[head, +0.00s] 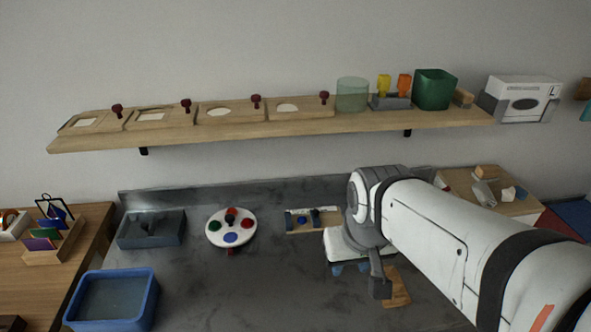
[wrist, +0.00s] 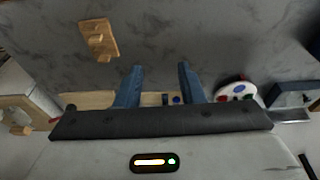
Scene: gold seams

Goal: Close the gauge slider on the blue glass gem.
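The gauge (head: 292,230) is a pale wooden board with dark parts, lying on the grey worktop left of my arm in the head view. A small blue gem (head: 302,219) sits on it, left of a dark upright piece that looks like the slider (head: 315,216). In the wrist view the gem (wrist: 176,99) and a dark blue piece beside it show between my fingers, behind them. The gauge's right end is partly hidden by my arm in the head view. My gripper (wrist: 161,67) is open and empty, its blue fingers apart; it also shows in the head view (head: 350,267).
A white round palette (head: 231,240) with coloured discs lies left of the gauge. A small wooden board (head: 398,287) lies right of my gripper. A grey tray (head: 151,241) and a blue basin (head: 152,299) stand at the left. A shelf (head: 240,131) runs above.

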